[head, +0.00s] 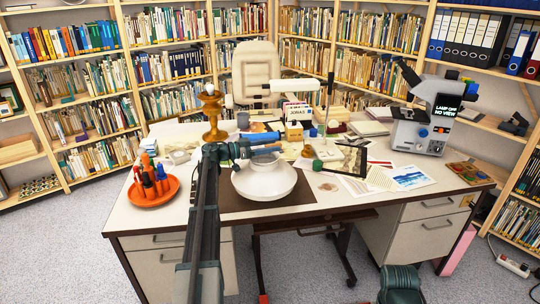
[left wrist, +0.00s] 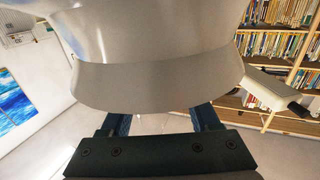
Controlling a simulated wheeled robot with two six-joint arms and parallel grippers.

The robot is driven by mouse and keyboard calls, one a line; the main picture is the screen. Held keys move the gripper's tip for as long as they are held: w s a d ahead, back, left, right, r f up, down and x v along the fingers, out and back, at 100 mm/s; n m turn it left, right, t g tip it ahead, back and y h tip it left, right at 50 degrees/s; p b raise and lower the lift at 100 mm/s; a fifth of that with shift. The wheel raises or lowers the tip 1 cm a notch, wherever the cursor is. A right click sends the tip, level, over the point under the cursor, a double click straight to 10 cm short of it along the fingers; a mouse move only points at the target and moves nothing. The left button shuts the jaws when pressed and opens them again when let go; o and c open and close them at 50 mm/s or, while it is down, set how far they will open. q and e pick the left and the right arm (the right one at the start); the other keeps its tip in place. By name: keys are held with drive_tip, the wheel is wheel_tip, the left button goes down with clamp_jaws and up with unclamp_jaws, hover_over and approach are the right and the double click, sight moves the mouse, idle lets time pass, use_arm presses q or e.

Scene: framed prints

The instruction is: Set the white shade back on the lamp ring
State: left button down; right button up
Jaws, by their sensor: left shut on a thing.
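The white shade (head: 264,183) is a wide, shallow bowl shape over the dark mat at the desk's near middle. My left gripper (head: 258,149) is shut on it at its upper, far side; I cannot tell whether the shade touches the mat. In the left wrist view the shade (left wrist: 160,80) fills the top middle and hides the fingertips. The brass-coloured lamp (head: 213,112) stands upright to the left of and behind the shade, with no shade on it; its ring is too small to make out.
An orange dish (head: 153,189) with screwdrivers lies at the left. A microscope (head: 424,118) stands at the right. A white-armed desk lamp (head: 295,85), books, a tilted dark frame (head: 352,160) and papers crowd the back and right. The mat (head: 310,193) has some bare room.

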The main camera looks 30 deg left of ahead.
use_arm(q)
drive_tip(key=shift+f+b, duration=1.75)
drive_tip(key=shift+f, duration=0.15)
drive_tip(key=shift+c, duration=0.6)
unclamp_jaws()
drive_tip(key=shift+r, duration=0.25)
drive_tip(key=shift+o, duration=0.3)
drive_tip(key=v, duration=1.2)
